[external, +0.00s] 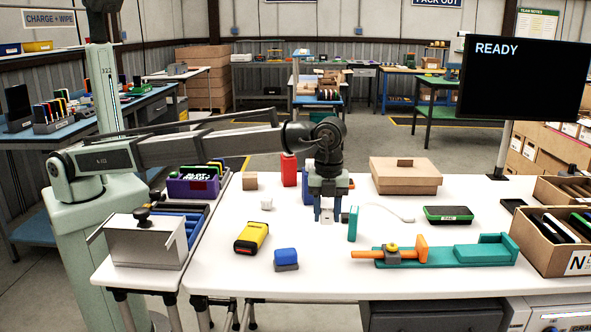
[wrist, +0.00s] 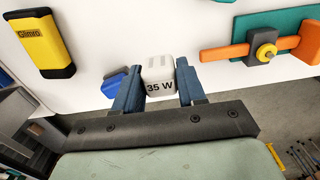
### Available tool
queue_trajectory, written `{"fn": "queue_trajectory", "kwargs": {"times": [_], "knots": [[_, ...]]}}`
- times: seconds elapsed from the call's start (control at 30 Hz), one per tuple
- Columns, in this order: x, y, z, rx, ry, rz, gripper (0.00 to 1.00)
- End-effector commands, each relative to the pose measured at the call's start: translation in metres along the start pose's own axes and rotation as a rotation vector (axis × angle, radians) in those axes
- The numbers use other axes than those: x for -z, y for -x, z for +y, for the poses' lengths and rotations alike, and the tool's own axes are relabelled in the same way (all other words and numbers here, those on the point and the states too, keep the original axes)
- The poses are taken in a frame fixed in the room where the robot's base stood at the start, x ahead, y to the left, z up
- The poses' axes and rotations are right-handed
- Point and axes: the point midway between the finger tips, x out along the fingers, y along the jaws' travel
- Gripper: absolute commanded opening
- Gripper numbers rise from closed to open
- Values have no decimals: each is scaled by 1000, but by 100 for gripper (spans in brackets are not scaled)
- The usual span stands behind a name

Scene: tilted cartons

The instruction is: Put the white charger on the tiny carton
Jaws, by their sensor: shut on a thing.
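The white charger (wrist: 160,72), a small block marked "35 W", sits between the two blue fingers of my gripper (wrist: 158,90) in the wrist view. My gripper is shut on it. In the external view my gripper (external: 327,214) points down over the middle of the white table, with the charger (external: 327,217) barely showing between the fingertips. I cannot tell whether the charger touches the table. A small brown box (external: 250,181), seemingly the tiny carton, stands on the table to the left and farther back. It is not in the wrist view.
A red block (external: 289,170) stands between the small box and my gripper. A teal block (external: 353,223) stands close right; a larger brown carton (external: 405,180) sits behind.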

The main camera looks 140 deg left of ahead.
Motion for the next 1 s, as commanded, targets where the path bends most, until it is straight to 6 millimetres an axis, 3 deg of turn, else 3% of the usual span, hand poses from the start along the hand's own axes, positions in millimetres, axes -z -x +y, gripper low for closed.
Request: {"fn": "queue_trajectory", "kwargs": {"times": [0.17,0.27,0.37,0.57,1.0], "knots": [[-5,7,2,0,7,0,9],[-21,10,8,1,31,0,9],[-50,15,18,1,75,0,9],[-129,27,52,2,204,0,9],[-288,49,156,2,517,0,9]]}}
